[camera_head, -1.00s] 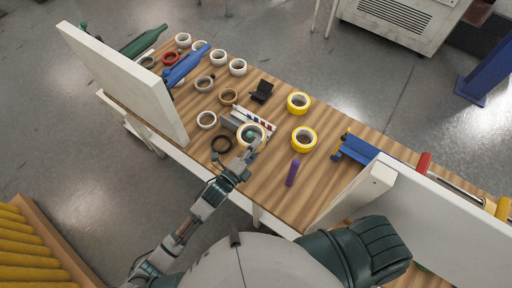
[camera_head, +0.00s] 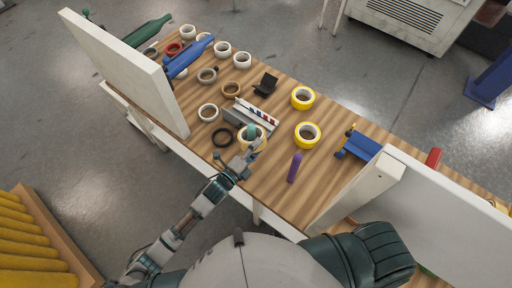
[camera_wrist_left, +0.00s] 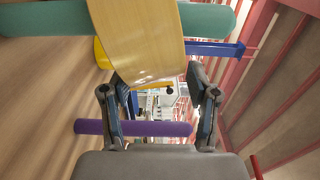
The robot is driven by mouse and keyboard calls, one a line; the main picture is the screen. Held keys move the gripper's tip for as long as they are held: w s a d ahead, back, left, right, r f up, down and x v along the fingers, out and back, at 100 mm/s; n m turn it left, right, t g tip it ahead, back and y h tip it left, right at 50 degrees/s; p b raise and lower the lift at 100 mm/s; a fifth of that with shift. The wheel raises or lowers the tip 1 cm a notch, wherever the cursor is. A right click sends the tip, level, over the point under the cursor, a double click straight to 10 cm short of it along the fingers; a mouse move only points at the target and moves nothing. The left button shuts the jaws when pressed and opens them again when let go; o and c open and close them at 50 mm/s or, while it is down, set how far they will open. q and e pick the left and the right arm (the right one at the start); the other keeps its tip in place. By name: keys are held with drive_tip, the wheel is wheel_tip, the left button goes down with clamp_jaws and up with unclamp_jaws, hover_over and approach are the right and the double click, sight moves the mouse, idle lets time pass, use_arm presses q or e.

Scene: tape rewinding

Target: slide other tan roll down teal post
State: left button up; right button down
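A pale tan roll (camera_head: 245,146) sits around the teal post (camera_head: 252,129) at the near edge of the table. The post's top shows above the roll. My left gripper (camera_head: 251,151) is at the near side of this roll. In the left wrist view the tan roll (camera_wrist_left: 140,35) fills the top middle, with the teal post (camera_wrist_left: 215,19) running sideways through it. The pad contact is partly hidden. My right gripper is out of view.
Yellow rolls (camera_head: 303,98) and a purple post (camera_head: 294,168) are to the right. White panels (camera_head: 125,75) stand at both sides. Wood is bare right of the post.

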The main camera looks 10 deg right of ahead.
use_arm(q)
drive_tip(key=shift+o, duration=0.7)
drive_tip(key=shift+a, duration=0.15)
drive_tip(key=shift+s+a, duration=0.15)
drive_tip(key=shift+a, duration=0.1)
drive_tip(key=v, duration=1.1)
drive_tip(key=shift+s, duration=0.2)
drive_tip(key=shift+w+a+f, duration=0.1)
